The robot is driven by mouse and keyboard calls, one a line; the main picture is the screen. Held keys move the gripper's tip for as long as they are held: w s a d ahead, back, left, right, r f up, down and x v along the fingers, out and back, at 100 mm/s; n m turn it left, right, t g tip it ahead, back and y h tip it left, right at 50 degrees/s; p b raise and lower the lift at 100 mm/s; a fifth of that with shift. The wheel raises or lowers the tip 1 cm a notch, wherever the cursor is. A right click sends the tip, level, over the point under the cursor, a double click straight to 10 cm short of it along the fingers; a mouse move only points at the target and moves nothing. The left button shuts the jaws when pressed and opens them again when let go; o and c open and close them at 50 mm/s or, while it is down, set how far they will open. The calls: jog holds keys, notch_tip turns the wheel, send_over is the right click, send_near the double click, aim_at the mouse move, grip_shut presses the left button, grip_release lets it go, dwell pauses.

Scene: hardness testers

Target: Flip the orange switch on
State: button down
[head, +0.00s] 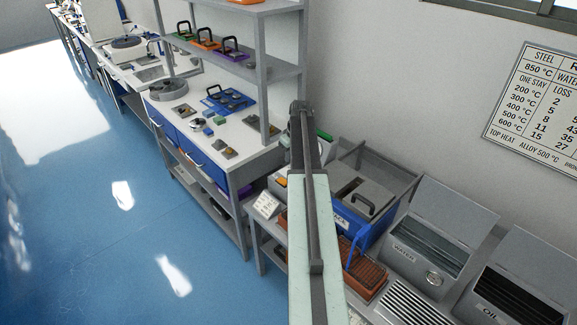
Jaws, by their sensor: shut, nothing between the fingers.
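I cannot make out an orange switch in the head view. The orange things I see are an orange tray with a black handle (207,42) on the upper shelf and an orange-brown slatted block (368,275) on the low bench; neither reads clearly as a switch. My arm (308,240) rises from the bottom edge through the middle of the view to a dark joint. My gripper cannot be made out; it seems hidden behind the arm. The arm also covers part of the low bench behind it.
A white-topped bench (240,154) with a grey shelf (245,62) runs along the wall at left. A blue box (345,229), a WATER tank (425,245) and an OIL tank (505,305) stand at right. The blue floor (90,220) at left is clear.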

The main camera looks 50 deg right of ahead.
aim_at(285, 182)
jog(key=b+x, duration=0.3)
jog(key=x, duration=0.1)
jog(key=b+x, duration=0.4)
jog(key=s+b+x, duration=0.1)
jog(key=b+x, duration=0.3)
jog(key=shift+s+f, duration=0.1)
jog(key=shift+f, duration=0.2)
jog(key=shift+a+f+b, duration=0.1)
jog(key=shift+f+b, duration=0.25)
jog(key=shift+b, duration=0.1)
jog(key=shift+r, duration=0.1)
